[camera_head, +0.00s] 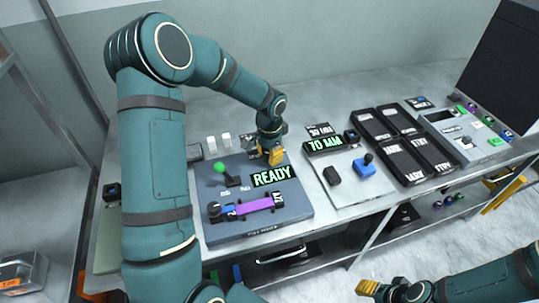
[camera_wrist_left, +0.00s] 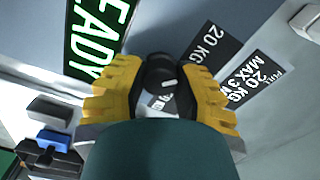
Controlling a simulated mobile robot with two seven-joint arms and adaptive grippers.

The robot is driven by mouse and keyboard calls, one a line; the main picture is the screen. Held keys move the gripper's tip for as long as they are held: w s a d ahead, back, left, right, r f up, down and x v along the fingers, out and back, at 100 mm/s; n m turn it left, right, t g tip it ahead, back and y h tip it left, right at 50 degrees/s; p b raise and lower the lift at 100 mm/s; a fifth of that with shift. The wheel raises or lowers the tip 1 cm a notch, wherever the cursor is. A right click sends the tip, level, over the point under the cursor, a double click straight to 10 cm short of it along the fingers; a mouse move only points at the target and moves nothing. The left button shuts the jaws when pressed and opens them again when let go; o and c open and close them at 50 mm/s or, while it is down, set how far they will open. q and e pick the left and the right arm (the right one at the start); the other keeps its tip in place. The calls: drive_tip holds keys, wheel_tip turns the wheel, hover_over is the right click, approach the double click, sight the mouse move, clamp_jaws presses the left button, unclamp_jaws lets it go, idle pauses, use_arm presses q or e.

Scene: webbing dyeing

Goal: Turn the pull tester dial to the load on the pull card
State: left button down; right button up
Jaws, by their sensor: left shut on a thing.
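The pull tester (camera_head: 290,220) is a blue-grey box with a lit READY display (camera_head: 272,177), which also shows in the left wrist view (camera_wrist_left: 97,45). My left gripper (camera_head: 277,154) is at its back edge, its yellow fingers shut around the black dial (camera_wrist_left: 160,72). A white mark shows on the dial, and the fingers hide part of it and its scale. A dark plate (camera_wrist_left: 212,48) beside the dial reads 20 KG. The pull card (camera_wrist_left: 262,78) beyond it reads 20 KG, MAX 3. My right gripper (camera_head: 380,288) is low at the right, away from the tester; its opening is unclear.
A purple strap (camera_head: 248,207) lies along the tester, near a green-knobbed lever (camera_head: 219,167). To the right stand a station with a 70 MM display (camera_head: 325,144) and a blue block (camera_head: 365,167), then black bins (camera_head: 405,160) and a button panel (camera_head: 465,135).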

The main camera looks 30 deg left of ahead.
use_arm(q)
drive_tip(key=c, duration=0.6)
unclamp_jaws()
drive_tip(key=shift+r, duration=0.1)
wheel_tip(320, 180, up, 12)
drive_tip(key=shift+f, duration=0.1)
idle(0.4)
